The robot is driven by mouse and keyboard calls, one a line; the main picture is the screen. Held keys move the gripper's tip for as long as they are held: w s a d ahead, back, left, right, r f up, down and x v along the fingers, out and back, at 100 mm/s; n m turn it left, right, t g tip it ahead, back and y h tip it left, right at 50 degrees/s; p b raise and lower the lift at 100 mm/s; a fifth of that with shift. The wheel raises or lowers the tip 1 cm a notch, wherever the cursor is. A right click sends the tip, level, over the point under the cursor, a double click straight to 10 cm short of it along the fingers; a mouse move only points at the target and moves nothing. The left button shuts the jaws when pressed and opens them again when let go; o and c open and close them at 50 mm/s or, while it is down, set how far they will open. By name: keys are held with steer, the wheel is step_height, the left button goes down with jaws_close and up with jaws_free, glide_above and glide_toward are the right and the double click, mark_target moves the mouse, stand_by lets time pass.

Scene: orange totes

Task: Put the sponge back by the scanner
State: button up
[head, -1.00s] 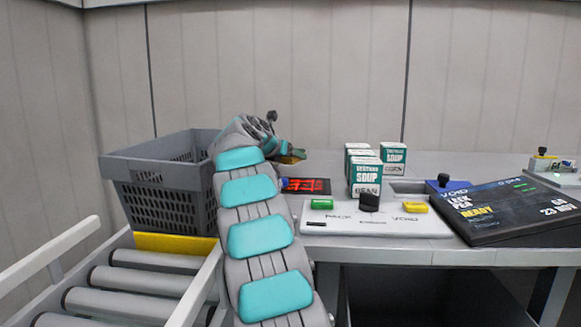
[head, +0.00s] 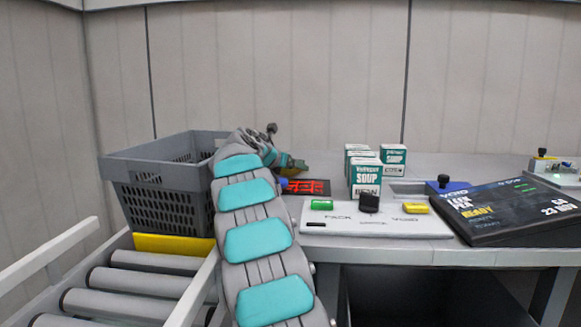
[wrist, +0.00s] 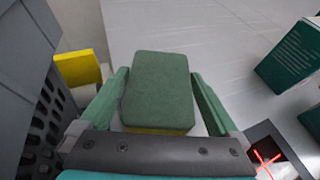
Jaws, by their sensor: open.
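The sponge (wrist: 160,88), a block with a dark green top and a yellow underside, lies on the grey table in the wrist view. My gripper (wrist: 158,80) is open, with one green finger along each side of the sponge. A small gap shows between the sponge and the fingers. In the head view my gripper (head: 290,162) is low over the table beside the crate, and the sponge is hard to make out there. A black panel with red lit lines (head: 307,187), which looks like the scanner, lies just right of my gripper. It also shows in the wrist view (wrist: 268,165).
A grey crate (head: 165,175) stands close on the left, above rollers (head: 135,282). A yellow block (wrist: 78,68) shows beside it in the wrist view.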

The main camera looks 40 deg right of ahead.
steer(key=shift+a, duration=0.1)
steer(key=v, duration=0.7)
steer(key=shift+r, duration=0.15)
steer(key=shift+s+a, duration=0.1)
steer(key=shift+a, duration=0.05)
